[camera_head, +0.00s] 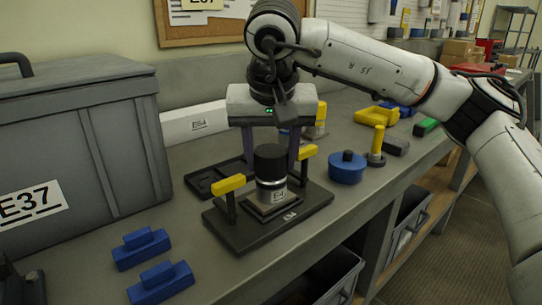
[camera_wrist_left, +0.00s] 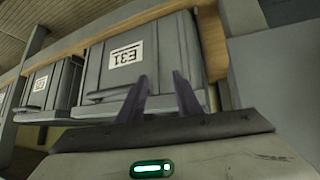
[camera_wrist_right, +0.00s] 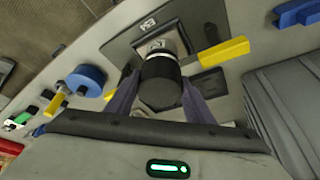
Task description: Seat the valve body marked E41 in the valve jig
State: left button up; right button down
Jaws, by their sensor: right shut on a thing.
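The valve body (camera_head: 270,163), a black-topped cylinder with a silver lower part, stands upright at the valve jig (camera_head: 292,214), a dark base plate with a raised square seat. A small label on its front is too small to read surely. My right gripper (camera_head: 271,155) points down with its fingers on both sides of the valve body, shut on it; the right wrist view shows the black top (camera_wrist_right: 160,80) between the fingers. Whether its bottom is fully down in the seat is hidden. My left gripper (camera_wrist_left: 160,95) is open and empty, facing bins.
Yellow-handled clamps (camera_head: 228,184) flank the seat. A black tray (camera_head: 212,181) lies behind the jig, a blue round part (camera_head: 347,168) right of it. Blue blocks (camera_head: 141,248) lie front left. A grey bin marked E37 (camera_head: 75,140) stands left. Bin E31 (camera_wrist_left: 125,55) shows under a bench edge.

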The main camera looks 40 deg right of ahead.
jog(key=shift+f, duration=0.25)
dwell(0.6)
jog(key=c, duration=0.8)
grip_release()
jog(key=shift+o, duration=0.2)
jog(key=shift+f, duration=0.15)
jog(key=p+v, duration=0.1)
jog(key=v, duration=0.9)
jog(key=shift+r, duration=0.2)
jog(key=shift+s+a, duration=0.1)
